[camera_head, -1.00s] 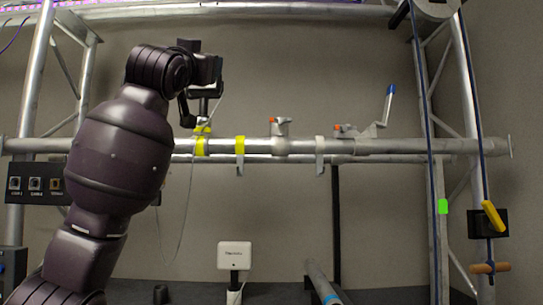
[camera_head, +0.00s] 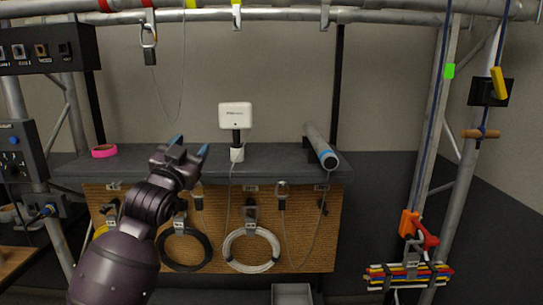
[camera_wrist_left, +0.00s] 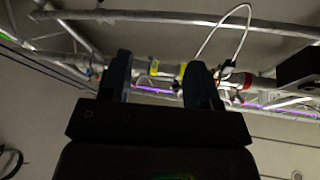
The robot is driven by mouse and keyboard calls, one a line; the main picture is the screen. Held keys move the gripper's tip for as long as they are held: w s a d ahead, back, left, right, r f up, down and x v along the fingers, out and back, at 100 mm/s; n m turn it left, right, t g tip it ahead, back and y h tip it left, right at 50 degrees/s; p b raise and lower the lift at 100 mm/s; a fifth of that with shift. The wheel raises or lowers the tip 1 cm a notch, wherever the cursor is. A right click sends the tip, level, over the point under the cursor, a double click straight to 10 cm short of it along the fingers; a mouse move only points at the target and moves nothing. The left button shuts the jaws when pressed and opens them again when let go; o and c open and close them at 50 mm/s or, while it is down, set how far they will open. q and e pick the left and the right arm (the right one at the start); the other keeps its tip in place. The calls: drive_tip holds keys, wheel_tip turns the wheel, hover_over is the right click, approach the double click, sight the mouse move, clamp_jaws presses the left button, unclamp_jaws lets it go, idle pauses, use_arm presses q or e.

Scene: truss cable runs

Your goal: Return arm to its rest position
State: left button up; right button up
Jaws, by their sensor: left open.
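My left arm comes up from the bottom left in the head view. My left gripper (camera_head: 188,147) is open and empty, with its two blue-tipped fingers pointing up in front of the dark shelf. In the left wrist view the two fingers (camera_wrist_left: 160,80) stand apart with nothing between them. Beyond them are the truss tubes, a yellow band (camera_wrist_left: 154,68) and a looped cable (camera_wrist_left: 222,30). My right gripper does not show.
A dark shelf (camera_head: 270,158) carries a white box device (camera_head: 235,116), a grey tube (camera_head: 320,147) and a pink tape roll (camera_head: 104,151). Coiled cables, one white (camera_head: 251,268), hang on the pegboard (camera_head: 320,255) below. Truss tubes cross the top. A blue rope runs down the right side.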

use_arm(q)
drive_tip(key=s+a+f+n+g+y, duration=0.15)
drive_tip(key=s+f, duration=0.35)
drive_tip(key=f, duration=0.5)
drive_tip(key=s+a+f+n+g+y, duration=0.15)
drive_tip(key=s+f, duration=0.35)
drive_tip(key=f, duration=0.5)
drive_tip(key=s+a+f+g, duration=0.15)
drive_tip(key=s+f, duration=0.35)
drive_tip(key=f, duration=0.6)
drive_tip(key=s+a+f+n+g+y, duration=0.1)
drive_tip(key=s+a+f+g, duration=0.1)
drive_tip(key=s+f, duration=0.7)
drive_tip(key=s+a+f+n+g+y, duration=0.1)
drive_tip(key=s+a+f+g, duration=0.2)
drive_tip(key=s+f, duration=0.6)
drive_tip(key=s, duration=0.4)
drive_tip(key=shift+f, duration=0.25)
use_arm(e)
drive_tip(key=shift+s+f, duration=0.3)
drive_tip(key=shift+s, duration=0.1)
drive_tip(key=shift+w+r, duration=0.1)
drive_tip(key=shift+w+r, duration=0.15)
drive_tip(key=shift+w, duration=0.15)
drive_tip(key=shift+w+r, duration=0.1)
